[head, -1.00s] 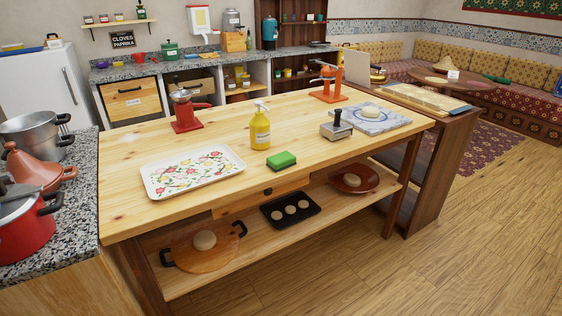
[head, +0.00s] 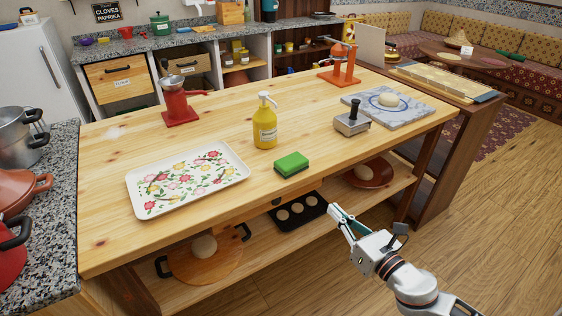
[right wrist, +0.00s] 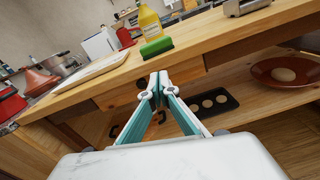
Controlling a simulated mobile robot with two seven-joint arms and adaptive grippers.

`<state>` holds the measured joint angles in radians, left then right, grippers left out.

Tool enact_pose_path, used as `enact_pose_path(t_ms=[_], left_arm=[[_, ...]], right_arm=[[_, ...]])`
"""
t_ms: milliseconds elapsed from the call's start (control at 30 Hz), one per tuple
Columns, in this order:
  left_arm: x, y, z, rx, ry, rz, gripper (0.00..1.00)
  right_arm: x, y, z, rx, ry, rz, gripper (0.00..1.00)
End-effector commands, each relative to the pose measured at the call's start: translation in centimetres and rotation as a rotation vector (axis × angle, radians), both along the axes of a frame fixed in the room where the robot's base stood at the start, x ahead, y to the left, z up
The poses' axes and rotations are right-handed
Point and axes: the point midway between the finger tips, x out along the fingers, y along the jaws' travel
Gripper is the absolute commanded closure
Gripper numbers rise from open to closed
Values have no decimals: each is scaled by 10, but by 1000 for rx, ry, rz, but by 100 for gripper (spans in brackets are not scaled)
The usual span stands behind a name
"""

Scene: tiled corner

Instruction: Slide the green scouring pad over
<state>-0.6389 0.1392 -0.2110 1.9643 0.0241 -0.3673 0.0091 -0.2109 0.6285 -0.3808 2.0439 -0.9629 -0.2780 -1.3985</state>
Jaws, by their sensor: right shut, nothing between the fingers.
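The green scouring pad (head: 291,162), with a yellow underside, lies flat near the front edge of the wooden table (head: 330,133). It also shows in the right wrist view (right wrist: 156,47), on the table top beyond my fingertips. My right gripper (head: 336,212) is shut and empty. It is in front of the table, to the right of the pad and nearer to me, not touching it. Its closed fingertips show in the right wrist view (right wrist: 159,80), below the table's front edge in that picture. My left gripper is not in view.
Behind the pad stands a yellow pump bottle (head: 265,127). A floral tray (head: 188,178) lies to its left. A metal press (head: 352,119) and a marble board (head: 412,110) with dough are to the right. A lower shelf holds a black dough tray (head: 298,212).

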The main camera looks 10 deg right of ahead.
Motion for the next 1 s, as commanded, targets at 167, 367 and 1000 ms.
enact_pose_path(t_ms=[167, 367, 1000], left_arm=[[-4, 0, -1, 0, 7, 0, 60], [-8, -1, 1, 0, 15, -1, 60], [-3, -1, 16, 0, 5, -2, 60]], right_arm=[[7, 2, 15, -151, -81, 24, 100], [26, 8, 17, -153, -86, 22, 100], [127, 45, 14, -148, -81, 21, 100]])
